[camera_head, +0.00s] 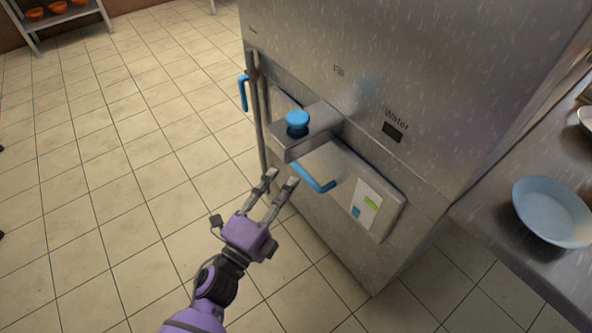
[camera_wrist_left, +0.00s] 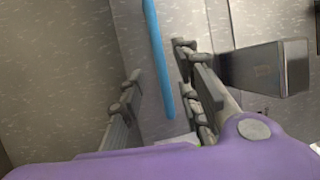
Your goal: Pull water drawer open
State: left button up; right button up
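The water drawer front (camera_head: 393,207) is a grey panel low on the steel machine, under the "Water" label. It sits close against the machine's face. Its blue bar handle (camera_head: 313,178) sticks out toward my left gripper (camera_head: 282,179). That gripper is open and empty, its fingertips just left of the handle in the head view. In the left wrist view the blue handle (camera_wrist_left: 158,60) appears between the two spread fingers (camera_wrist_left: 165,98), seemingly apart from both. My right gripper is out of view.
A steel arm with a blue knob (camera_head: 297,120) juts out above the handle, close to my gripper. Another blue handle (camera_head: 243,92) is on the machine's left edge. A counter with a pale blue bowl (camera_head: 552,211) stands at right. The tiled floor at left is clear.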

aim_at(296, 164)
pick_arm(q)
jog(key=b+x, duration=0.1)
jog(key=x, duration=0.5)
jog(key=shift+w+d+b, duration=0.15)
jog(key=shift+w+b, duration=0.2)
grip_shut()
